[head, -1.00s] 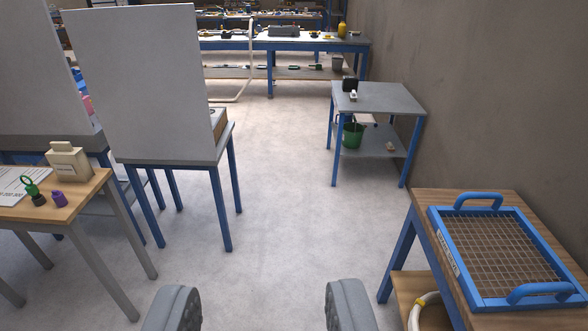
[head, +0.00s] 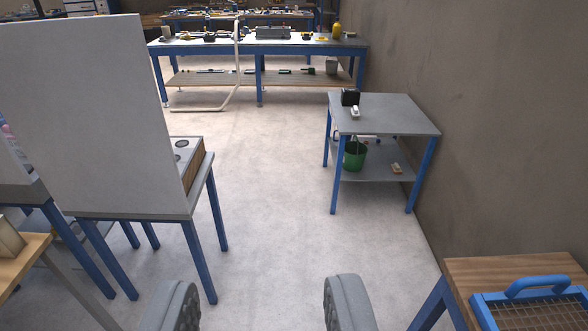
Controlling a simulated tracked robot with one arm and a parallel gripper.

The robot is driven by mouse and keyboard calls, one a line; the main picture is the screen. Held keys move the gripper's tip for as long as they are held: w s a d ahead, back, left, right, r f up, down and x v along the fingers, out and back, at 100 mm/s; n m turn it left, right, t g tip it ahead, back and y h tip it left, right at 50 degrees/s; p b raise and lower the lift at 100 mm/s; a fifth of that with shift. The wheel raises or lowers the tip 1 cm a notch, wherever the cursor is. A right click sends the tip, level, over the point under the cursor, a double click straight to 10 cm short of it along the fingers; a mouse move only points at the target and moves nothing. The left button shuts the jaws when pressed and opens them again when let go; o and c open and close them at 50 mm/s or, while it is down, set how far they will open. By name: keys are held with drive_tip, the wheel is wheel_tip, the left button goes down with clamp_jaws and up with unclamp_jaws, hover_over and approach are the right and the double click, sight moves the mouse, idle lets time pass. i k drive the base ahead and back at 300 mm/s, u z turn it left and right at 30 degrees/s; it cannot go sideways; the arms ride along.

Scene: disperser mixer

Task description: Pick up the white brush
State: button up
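My gripper (head: 262,292) shows as two grey fingers at the bottom edge of the head view. They are wide apart with only floor between them. No white brush can be made out for certain. A small white object (head: 355,112) lies on the grey-topped blue table (head: 400,118) ahead to the right, beside a black box (head: 350,97). It is too small to tell what it is. A small tan object (head: 397,168), perhaps a brush, lies on that table's lower shelf. My gripper is well short of this table.
A green bucket (head: 354,155) stands on the lower shelf. A long cluttered workbench (head: 280,47) is at the back. A large white panel (head: 95,120) on a table blocks the left. A wooden table (head: 490,270) with a blue-framed sieve (head: 540,300) is close right. The aisle floor is clear.

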sight(355, 113)
drive_tip(key=i, duration=6.2)
drive_tip(key=u, duration=1.35)
drive_tip(key=i, duration=1)
drive_tip(key=z, duration=0.1)
